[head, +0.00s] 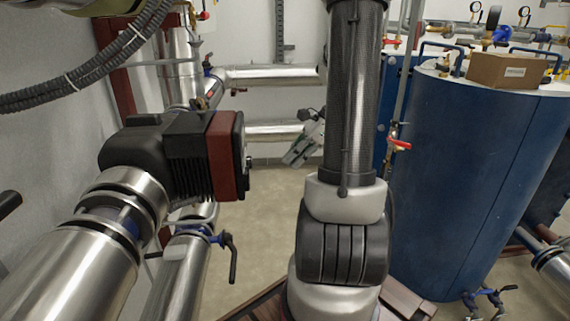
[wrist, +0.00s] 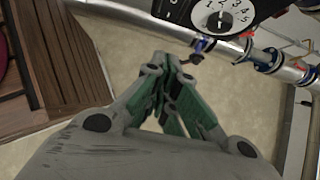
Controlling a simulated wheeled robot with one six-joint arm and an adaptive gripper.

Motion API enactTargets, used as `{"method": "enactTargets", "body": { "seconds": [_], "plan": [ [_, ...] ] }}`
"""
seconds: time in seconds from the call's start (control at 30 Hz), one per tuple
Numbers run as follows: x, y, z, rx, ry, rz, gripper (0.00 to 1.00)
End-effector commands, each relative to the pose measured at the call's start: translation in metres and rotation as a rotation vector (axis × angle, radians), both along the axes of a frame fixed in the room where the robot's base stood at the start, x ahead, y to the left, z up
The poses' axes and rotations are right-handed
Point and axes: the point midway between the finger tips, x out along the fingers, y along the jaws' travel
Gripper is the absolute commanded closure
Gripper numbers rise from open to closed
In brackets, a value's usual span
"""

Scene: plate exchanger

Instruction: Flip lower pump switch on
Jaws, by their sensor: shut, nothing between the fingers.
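A black pump with a red front section (head: 222,155) sits on the steel pipe at left in the head view. Its dial side is turned mostly away there. In the wrist view a black pump face with a white numbered dial (wrist: 222,20) is cut off by the top edge. I cannot tell whether both views show the same pump. My gripper (wrist: 172,62) is shut and empty, its green-sided fingers together, below and left of the dial and apart from it. In the head view my gripper (head: 294,158) shows small beyond my arm, partly hidden, right of the pump.
A large blue tank (head: 465,180) stands at right with a cardboard box (head: 506,71) on top. A blue valve with a dark lever (head: 230,255) is below the pump. Steel pipes (head: 270,75) run along the back. Bare floor (head: 265,210) lies between pump and tank.

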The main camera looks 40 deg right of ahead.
Motion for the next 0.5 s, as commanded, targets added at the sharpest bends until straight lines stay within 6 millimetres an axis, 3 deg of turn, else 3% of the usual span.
{"method": "enactTargets", "body": {
  "seconds": [0.37, 0.5],
  "plan": [
    [0.027, 0.042, -0.063, 0.003, 0.004, 0.003, 1.00],
    [0.039, 0.060, -0.066, 0.000, 0.001, 0.006, 1.00]
  ]
}}
